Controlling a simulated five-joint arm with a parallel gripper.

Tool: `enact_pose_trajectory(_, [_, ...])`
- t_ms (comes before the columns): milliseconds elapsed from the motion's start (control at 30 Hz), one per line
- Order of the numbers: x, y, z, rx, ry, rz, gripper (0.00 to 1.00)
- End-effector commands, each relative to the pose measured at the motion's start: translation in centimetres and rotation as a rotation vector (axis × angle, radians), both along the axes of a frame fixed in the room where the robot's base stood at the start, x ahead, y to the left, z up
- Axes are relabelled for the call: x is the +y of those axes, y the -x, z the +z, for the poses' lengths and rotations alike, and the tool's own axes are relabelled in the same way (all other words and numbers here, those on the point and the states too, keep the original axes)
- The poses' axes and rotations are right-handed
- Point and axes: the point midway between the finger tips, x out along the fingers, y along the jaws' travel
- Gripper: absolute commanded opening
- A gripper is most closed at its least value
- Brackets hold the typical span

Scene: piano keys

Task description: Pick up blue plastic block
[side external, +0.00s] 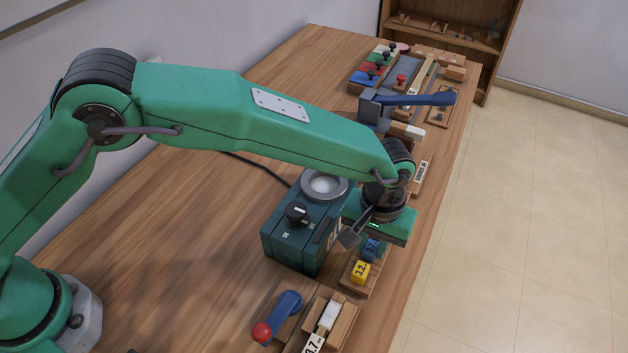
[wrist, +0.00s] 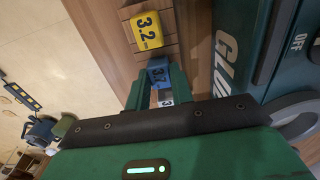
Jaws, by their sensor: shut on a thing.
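The blue plastic block (side external: 371,249) sits low under my gripper, on a wooden holder (side external: 350,285). In the wrist view the blue block (wrist: 157,72) shows dark marks that look like "3.7". My gripper (wrist: 156,86) is shut on it, with a green finger on either side. In the side view my gripper (side external: 372,240) points down over the holder, and its fingers are partly hidden. I cannot tell whether the block is clear of the wood.
A yellow block (side external: 360,272) marked "3.2" stands close beside the blue one. A pale marked piece (wrist: 166,99) shows between my fingers nearer the wrist. A teal machine (side external: 298,238) stands just left. A blue lever with a red knob (side external: 278,318) is in front.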

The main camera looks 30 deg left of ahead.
Motion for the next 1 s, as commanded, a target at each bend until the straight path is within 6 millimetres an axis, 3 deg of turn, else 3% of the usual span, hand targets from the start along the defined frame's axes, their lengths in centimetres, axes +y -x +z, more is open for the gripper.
enact_pose_trajectory(367, [0.0,0.0,0.5,-0.001,0.001,0.0,0.01])
enact_pose_trajectory(700, [-0.1,0.1,4.5,-0.002,0.003,-0.001,0.01])
enact_pose_trajectory(1000, [-1.2,5.5,7.5,-0.001,0.002,-0.004,0.01])
